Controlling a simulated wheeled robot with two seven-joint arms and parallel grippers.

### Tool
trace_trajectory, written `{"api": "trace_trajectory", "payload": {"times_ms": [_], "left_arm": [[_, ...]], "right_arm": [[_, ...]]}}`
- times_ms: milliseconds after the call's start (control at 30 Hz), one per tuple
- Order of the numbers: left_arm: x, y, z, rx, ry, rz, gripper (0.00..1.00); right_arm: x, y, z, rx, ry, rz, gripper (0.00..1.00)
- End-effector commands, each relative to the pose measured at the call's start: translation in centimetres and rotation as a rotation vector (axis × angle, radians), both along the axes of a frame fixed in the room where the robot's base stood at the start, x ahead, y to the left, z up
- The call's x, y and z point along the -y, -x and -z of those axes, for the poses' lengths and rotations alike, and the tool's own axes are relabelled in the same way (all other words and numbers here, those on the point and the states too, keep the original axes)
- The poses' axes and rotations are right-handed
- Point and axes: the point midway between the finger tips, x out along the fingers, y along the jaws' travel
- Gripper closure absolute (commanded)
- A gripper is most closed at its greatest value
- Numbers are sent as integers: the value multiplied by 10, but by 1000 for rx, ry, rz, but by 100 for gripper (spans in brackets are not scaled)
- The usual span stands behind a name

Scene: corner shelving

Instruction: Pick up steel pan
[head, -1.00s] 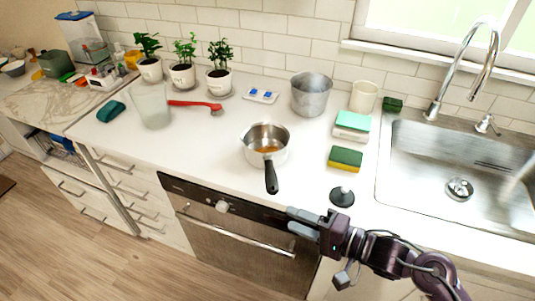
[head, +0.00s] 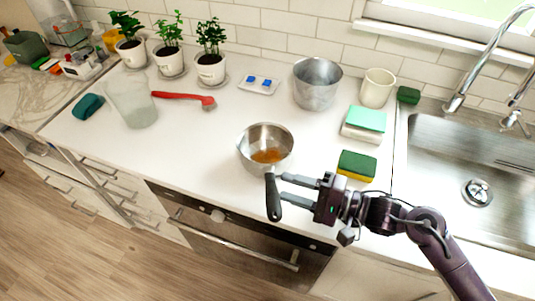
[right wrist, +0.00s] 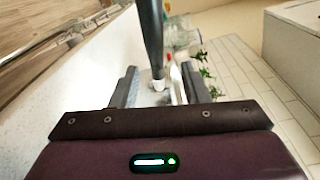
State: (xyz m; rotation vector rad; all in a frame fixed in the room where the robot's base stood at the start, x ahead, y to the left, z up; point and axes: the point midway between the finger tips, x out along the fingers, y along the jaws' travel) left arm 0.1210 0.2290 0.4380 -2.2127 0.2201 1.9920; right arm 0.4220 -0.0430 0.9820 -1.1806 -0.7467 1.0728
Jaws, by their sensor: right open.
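The steel pan (head: 268,136) stands on the white counter near its front edge, with something orange-brown inside. Its black handle (head: 272,200) points toward the front edge. My right gripper (head: 282,187) is open, coming in from the right, with its fingertips at the handle. In the right wrist view, the dark handle (right wrist: 151,35) runs down from the top toward the gap between the two spread fingers (right wrist: 160,88). I cannot tell whether either finger touches it. My left gripper is not in view.
A yellow-green sponge (head: 357,166) lies just right of the pan, near my arm. A metal pot (head: 316,84), a cream cup (head: 378,88) and a red brush (head: 184,97) stand or lie behind. The sink (head: 450,150) is at right. Counter left of the pan is clear.

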Motion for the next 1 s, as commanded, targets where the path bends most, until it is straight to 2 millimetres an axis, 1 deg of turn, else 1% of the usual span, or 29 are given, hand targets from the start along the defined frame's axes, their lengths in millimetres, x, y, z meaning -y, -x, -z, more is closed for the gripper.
{"api": "trace_trajectory", "payload": {"times_ms": [33, 133, 200, 300, 400, 500, 633, 767, 1000], "left_arm": [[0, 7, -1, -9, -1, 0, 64], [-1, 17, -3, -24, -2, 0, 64], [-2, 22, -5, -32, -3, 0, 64], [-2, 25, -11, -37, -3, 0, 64], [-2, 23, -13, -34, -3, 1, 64], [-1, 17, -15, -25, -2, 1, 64], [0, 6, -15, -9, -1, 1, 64], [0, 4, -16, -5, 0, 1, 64], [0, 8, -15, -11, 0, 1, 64]], "right_arm": [[-6, -3, -2, 2, -3, 0, 58], [-17, -6, 0, -1, -2, -2, 58], [-25, -8, 1, 0, -1, -2, 58], [-40, -13, 3, -1, -2, -1, 58], [-53, -17, 6, 1, -2, -1, 58], [-61, -20, 8, 0, 0, 0, 58], [-63, -21, 9, 1, 1, 0, 58], [-63, -21, 9, 1, 1, 0, 58], [-63, -20, 9, 1, 1, 0, 90]]}}
